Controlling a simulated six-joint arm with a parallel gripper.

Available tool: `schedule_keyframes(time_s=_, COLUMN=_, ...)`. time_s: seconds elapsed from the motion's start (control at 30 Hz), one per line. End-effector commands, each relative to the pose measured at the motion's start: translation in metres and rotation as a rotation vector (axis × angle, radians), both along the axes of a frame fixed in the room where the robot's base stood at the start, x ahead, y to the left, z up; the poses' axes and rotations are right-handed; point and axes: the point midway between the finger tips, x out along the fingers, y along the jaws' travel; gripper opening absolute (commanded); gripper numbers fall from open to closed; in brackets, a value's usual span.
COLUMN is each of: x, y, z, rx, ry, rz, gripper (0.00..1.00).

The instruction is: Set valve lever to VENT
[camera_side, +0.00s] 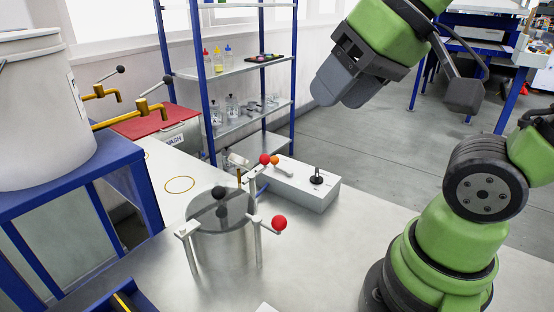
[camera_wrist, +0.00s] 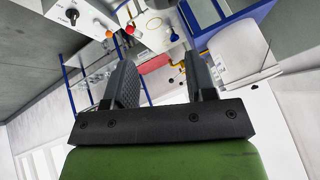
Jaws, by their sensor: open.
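A white box (camera_side: 300,185) on the metal table carries a small black lever (camera_side: 316,177) on a dark round base. It looks like the valve lever, but its markings are too small to read. The box (camera_wrist: 88,18) and its black lever (camera_wrist: 72,15) also show at the upper left in the wrist view. My gripper (camera_side: 335,90) is open and empty, high above and behind the box in the side view, touching nothing. In the wrist view its two dark fingers (camera_wrist: 160,72) stand apart.
A grey-lidded steel pot (camera_side: 222,240) stands left of the box, with red-ball clamp handles (camera_side: 279,223) around it. A small orange ball (camera_side: 274,160) is at the box's left end. A blue-post shelf (camera_side: 240,70), white bucket (camera_side: 40,110) and brass taps (camera_side: 130,115) stand farther left.

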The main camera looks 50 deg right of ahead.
Motion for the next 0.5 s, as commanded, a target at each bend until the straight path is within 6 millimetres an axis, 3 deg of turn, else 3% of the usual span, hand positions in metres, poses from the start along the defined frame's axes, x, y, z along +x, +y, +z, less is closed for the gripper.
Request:
schedule_keyframes(time_s=0.13, x=0.049, y=-0.02, z=0.003, rx=-0.14, ry=0.074, rz=0.105, gripper=0.51)
schedule_keyframes(time_s=0.27, x=0.095, y=-0.042, z=-0.007, rx=-0.26, ry=0.145, rz=0.222, gripper=0.51)
schedule_keyframes(time_s=0.5, x=0.169, y=-0.093, z=-0.058, rx=-0.438, ry=0.293, rz=0.461, gripper=0.51)
